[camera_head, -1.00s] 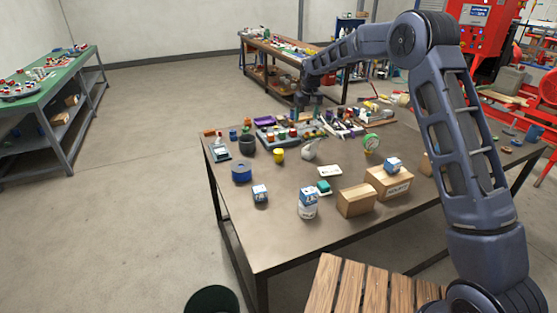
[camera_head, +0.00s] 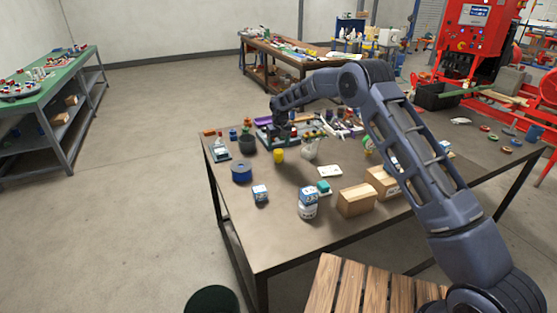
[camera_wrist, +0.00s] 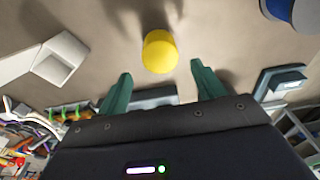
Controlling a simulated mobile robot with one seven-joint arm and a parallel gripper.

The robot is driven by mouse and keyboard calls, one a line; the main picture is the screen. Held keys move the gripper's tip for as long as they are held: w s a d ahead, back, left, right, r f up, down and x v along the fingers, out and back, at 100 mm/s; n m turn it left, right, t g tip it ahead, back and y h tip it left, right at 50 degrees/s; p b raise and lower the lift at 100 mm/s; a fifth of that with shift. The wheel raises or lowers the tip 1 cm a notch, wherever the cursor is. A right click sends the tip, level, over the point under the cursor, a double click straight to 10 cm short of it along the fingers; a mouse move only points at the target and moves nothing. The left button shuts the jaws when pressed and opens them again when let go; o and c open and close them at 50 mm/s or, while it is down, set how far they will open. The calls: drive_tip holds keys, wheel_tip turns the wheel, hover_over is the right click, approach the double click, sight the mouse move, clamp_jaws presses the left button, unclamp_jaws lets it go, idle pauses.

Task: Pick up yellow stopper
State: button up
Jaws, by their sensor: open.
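The yellow stopper (camera_head: 279,155) is a short yellow cylinder standing on the brown table (camera_head: 300,240). In the wrist view the stopper (camera_wrist: 160,51) is just beyond the fingertips, centred between them. My gripper (camera_wrist: 159,76) has two green fingers spread apart with nothing between them. In the head view my gripper (camera_head: 281,134) is above the table, right by the stopper and slightly behind it in the picture. The stopper is not held.
A dark cup (camera_head: 248,143) and a blue roll (camera_head: 241,172) stand left of the stopper. A white jug (camera_head: 309,150) is close on its right. Cardboard boxes (camera_head: 356,200) and a white-and-blue can (camera_head: 308,206) are nearer the front. The tabletop in front of the stopper is clear.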

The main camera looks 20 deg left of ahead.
sight(279, 151)
drive_tip(key=shift+s+f, duration=0.15)
drive_tip(key=shift+f, duration=1.3)
drive_tip(key=shift+s+f, duration=0.1)
drive_tip(key=shift+f, duration=1.3)
drive_tip(key=c, duration=1.1)
